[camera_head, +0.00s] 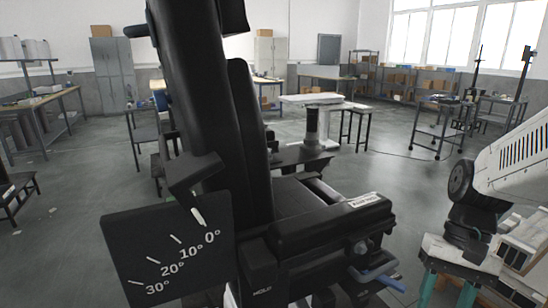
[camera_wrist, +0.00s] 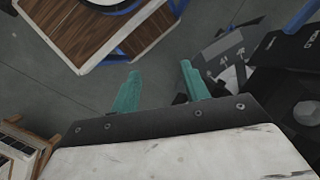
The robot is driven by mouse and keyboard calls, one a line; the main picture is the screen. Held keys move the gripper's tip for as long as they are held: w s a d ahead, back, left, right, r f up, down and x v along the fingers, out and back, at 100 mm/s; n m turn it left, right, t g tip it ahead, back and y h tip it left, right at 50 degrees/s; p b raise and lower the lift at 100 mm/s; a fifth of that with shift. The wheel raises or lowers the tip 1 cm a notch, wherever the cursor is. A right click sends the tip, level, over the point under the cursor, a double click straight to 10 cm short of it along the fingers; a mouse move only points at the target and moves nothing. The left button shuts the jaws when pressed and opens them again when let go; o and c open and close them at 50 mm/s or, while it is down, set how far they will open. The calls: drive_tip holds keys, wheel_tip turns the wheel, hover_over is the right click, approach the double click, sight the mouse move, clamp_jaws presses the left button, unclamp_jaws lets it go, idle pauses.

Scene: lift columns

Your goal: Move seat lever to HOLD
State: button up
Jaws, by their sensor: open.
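The black seat (camera_head: 255,150) stands in the middle of the head view with its backrest upright. A blue lever (camera_head: 383,279) sticks out to the right from the low side of the seat. Small white lettering (camera_head: 262,292), which seems to read HOLD, is on the black side panel left of the lever. My gripper (camera_head: 448,290), with teal fingers, is right of the lever and apart from it. In the wrist view my gripper (camera_wrist: 162,88) is open with nothing between the fingers. A blue bar (camera_wrist: 298,18) shows at the upper right; I cannot tell whether it is the lever.
A black angle plate (camera_head: 170,250), marked 0° to 30°, is at the seat's left, with a white-tipped pointer near 0°. A padded armrest (camera_head: 330,225) lies above the lever. A wood-topped piece (camera_wrist: 95,30) is ahead in the wrist view.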

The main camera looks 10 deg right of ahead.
drive_tip(key=s+a+r+n+t+h, duration=0.3)
drive_tip(key=s+a+r+n+t, duration=0.1)
drive_tip(key=r, duration=0.4)
drive_tip(key=shift+a+n, duration=0.4)
drive_tip(key=shift+s+a+r+t, duration=0.1)
drive_tip(key=shift+a+r+t, duration=0.1)
drive_tip(key=shift+a+t, duration=0.1)
drive_tip(key=c, duration=0.3)
drive_tip(key=shift+a, duration=0.1)
clamp_jaws()
